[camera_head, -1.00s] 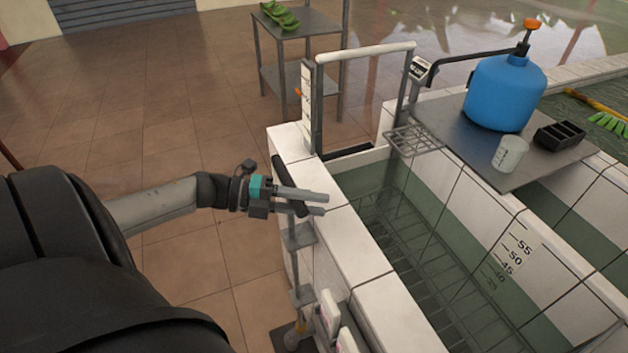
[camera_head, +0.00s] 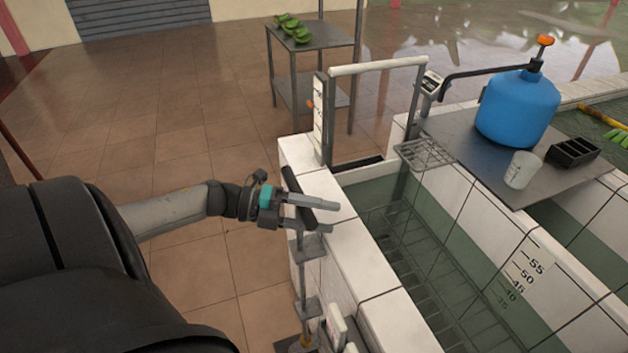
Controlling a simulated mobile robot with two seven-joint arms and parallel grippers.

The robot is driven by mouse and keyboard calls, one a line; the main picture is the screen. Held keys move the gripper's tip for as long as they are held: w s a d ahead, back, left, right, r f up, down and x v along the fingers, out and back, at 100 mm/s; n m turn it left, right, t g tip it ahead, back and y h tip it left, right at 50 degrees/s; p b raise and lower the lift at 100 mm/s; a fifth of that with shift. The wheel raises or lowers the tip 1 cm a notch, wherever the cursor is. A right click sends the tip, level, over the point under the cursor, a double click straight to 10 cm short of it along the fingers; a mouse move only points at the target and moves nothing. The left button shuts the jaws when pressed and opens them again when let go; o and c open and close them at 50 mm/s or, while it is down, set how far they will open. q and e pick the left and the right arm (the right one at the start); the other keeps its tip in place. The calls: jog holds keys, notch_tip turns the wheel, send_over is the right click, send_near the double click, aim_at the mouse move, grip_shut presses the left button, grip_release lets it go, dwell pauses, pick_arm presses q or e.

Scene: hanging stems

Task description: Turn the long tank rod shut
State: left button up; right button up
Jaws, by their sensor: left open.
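The long tank rod (camera_head: 301,270) stands upright against the outer side of the tiled tank wall, held by grey brackets. Its dark bar handle (camera_head: 296,190) sits at the top, tilted across my left gripper. My left gripper (camera_head: 332,217) is open, its two grey fingers reaching right over the wall's edge. The handle appears to lie between or just by the fingers; I cannot tell whether they touch it. My right gripper is not in view.
The tiled tank (camera_head: 365,258) holds water and a grid at its bottom. A white-topped gate frame (camera_head: 376,66) stands at its far end. A blue container (camera_head: 517,108), a clear cup (camera_head: 521,170) and a black tray (camera_head: 572,152) are on a grey board. Floor at left is clear.

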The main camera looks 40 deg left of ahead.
pick_arm(q)
jog(key=shift+s+a, duration=0.1)
jog(key=v, duration=1.5)
jog(key=s+a+f+n+t+y+b, duration=0.1)
jog(key=s+a+f+n+y+b, duration=0.15)
jog(key=f+n+y, duration=0.95)
jog(key=s+a+f+n+t+y+b, duration=0.1)
jog(key=s+f+n+b, duration=0.3)
jog(key=f, duration=1.6)
jog(key=s+d+f+n+g, duration=0.35)
jog(key=d+f, duration=0.25)
jog(key=f, duration=0.2)
jog(key=s+d+f+n+g, duration=0.3)
jog(key=s+d+f, duration=0.2)
jog(key=f, duration=0.3)
jog(key=s+d+f+n+g+b, duration=0.1)
jog(key=s+d+f+g, duration=0.1)
jog(key=d, duration=0.5)
jog(key=s+d+f+n+g+b, duration=0.1)
jog(key=s+d+f+g, duration=0.1)
jog(key=s+d+f, duration=0.3)
jog(key=s+d, duration=0.1)
jog(key=d, duration=0.2)
jog(key=shift+s+f+h, duration=0.15)
jog(key=shift+f+h, duration=0.05)
jog(key=shift+h, duration=0.1)
